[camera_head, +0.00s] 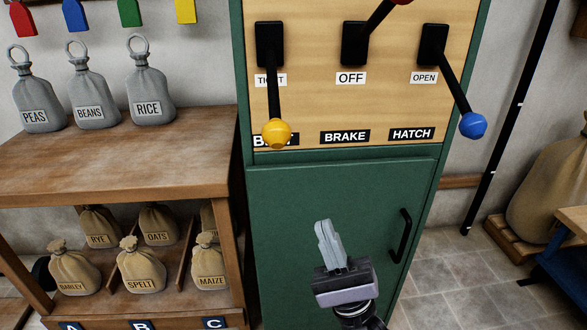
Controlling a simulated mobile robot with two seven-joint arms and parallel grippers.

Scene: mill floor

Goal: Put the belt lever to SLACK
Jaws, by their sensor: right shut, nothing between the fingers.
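The belt lever (273,92) hangs down from a black slot plate on the left of the wooden panel. Its yellow knob (276,133) covers part of the lower name label, of which a B shows. The lever's rod crosses a small label (271,80) that seems to read TIGHT. My right gripper (325,233) is shut and empty, in front of the green cabinet door, below and right of the yellow knob and apart from it. My left gripper is not in view.
The BRAKE lever (379,16), by an OFF label, slants up right to a red knob cut off by the frame. The HATCH lever (456,84), by an OPEN label, slants down right to a blue knob. A wooden shelf (110,165) with several sacks stands left of the cabinet (300,210).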

